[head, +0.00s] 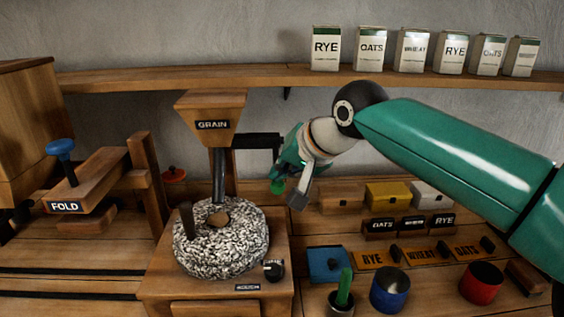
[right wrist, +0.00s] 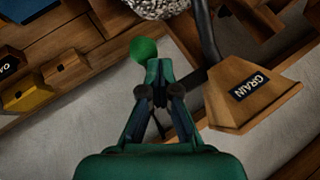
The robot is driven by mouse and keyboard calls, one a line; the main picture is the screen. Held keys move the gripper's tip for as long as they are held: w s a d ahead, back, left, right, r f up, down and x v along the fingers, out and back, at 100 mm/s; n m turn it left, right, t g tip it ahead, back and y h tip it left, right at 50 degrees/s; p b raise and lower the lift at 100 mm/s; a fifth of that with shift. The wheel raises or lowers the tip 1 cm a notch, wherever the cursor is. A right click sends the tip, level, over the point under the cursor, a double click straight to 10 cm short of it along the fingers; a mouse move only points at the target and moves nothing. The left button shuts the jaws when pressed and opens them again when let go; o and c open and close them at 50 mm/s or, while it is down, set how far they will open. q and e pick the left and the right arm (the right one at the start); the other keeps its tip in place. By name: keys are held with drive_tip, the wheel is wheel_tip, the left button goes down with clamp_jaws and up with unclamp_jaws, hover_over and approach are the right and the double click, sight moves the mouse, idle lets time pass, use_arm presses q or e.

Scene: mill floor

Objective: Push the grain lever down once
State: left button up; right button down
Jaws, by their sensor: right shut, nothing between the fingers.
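The grain hopper (head: 214,112), a wooden funnel labelled GRAIN, stands above the millstone (head: 222,240). A black bar (head: 256,141) reaches right from beside it, and its right end passes behind my right gripper. A round green knob (head: 277,187) shows below, by the fingers; I cannot tell how it joins the bar. My right gripper (head: 288,193) is shut and empty, right of the hopper. In the right wrist view the shut fingertips (right wrist: 159,68) are close beside the green knob (right wrist: 143,49), with the hopper (right wrist: 252,92) to the right; contact is unclear. My left gripper is not in view.
A FOLD lever with a blue knob (head: 60,148) stands at the left. Small boxes, labelled blocks, a blue pot (head: 389,289) and a red pot (head: 481,283) crowd the bench at right. A shelf (head: 290,76) with cartons runs behind.

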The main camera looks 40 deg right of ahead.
drive_tip(key=shift+r+p, duration=2.55)
drive_tip(key=shift+r, duration=0.2)
wheel_tip(320, 180, up, 5)
drive_tip(key=p, duration=0.4)
drive_tip(key=shift+p, duration=0.3)
